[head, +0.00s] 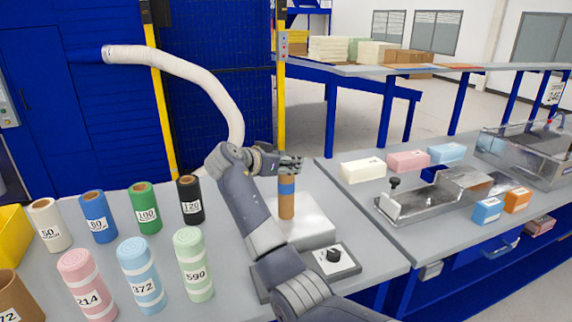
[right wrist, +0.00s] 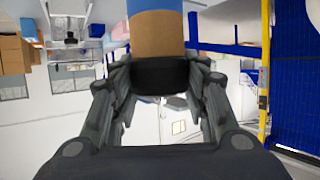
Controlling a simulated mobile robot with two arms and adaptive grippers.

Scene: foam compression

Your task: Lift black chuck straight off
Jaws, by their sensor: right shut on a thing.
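My right gripper (head: 290,166) is at the top of a brown post with a blue band (head: 287,203). The post stands upright on a light grey machine block (head: 312,230). In the right wrist view the picture is upside down, and my right gripper (right wrist: 160,95) is shut on the black chuck (right wrist: 161,76), with a finger on each side. The chuck meets the end of the brown and blue post (right wrist: 158,35); I see no gap between them. In the head view the fingers hide the chuck. My left gripper is not in view.
Several numbered rolls, among them a black one (head: 189,202) and a green one (head: 194,265), stand left of the machine. A control box with a black knob (head: 334,255) sits in front. A white hose (head: 190,72) hangs behind my right gripper. A second bench (head: 400,225) is at right.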

